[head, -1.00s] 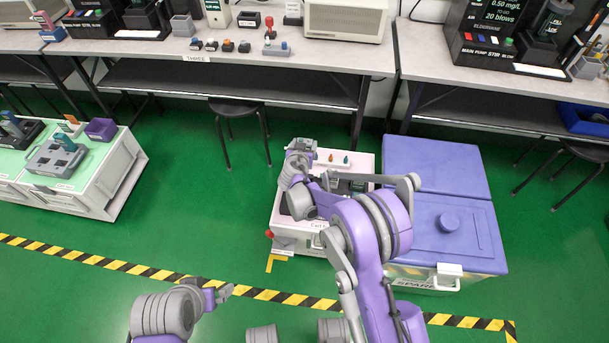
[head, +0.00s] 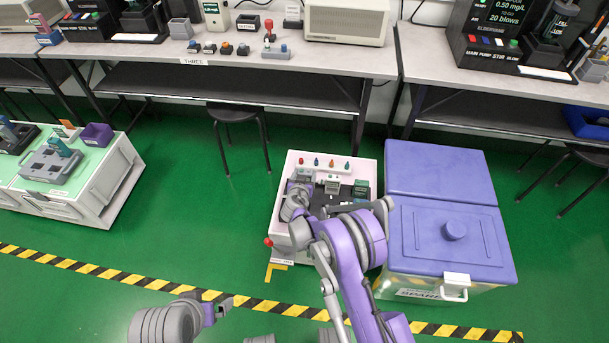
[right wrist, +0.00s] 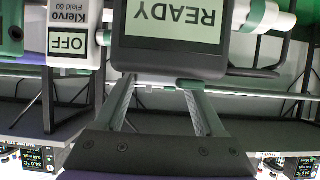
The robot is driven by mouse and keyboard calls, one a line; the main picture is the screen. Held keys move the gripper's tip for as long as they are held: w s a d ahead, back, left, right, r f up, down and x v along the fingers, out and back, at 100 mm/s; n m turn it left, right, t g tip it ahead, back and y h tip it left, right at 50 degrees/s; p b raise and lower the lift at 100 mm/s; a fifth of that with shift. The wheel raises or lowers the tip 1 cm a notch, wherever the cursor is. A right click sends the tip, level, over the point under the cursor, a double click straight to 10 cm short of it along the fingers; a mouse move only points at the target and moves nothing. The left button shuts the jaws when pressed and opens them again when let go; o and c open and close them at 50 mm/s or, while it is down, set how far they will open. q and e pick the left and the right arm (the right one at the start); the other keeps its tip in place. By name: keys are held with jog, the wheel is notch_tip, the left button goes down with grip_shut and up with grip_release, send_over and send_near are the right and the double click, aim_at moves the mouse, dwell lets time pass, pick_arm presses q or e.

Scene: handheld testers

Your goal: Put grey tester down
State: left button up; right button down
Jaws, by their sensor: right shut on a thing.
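The grey tester (right wrist: 170,62), with a lit READY screen, is between the fingers of my right gripper (right wrist: 160,88) in the right wrist view, where it appears upside down. In the head view my right gripper (head: 301,182) is low over the left part of the dark tray (head: 346,203) on the pale cart (head: 284,232). The arm largely hides the tester there, and I cannot tell whether it touches the tray. A white Klervo tester (right wrist: 70,17) reading OFF stands beside it in the right wrist view. My left gripper (head: 222,304) is low at the front, away from the cart.
A row of small coloured knobs (head: 331,163) lines the cart's back. A green-topped thing (head: 361,188) stands in the tray's right part. A purple-lidded SPARE bin (head: 450,235) stands close to the cart's right. Green floor is free to the left.

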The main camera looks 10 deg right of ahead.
grip_release()
jog(key=shift+f, duration=0.1)
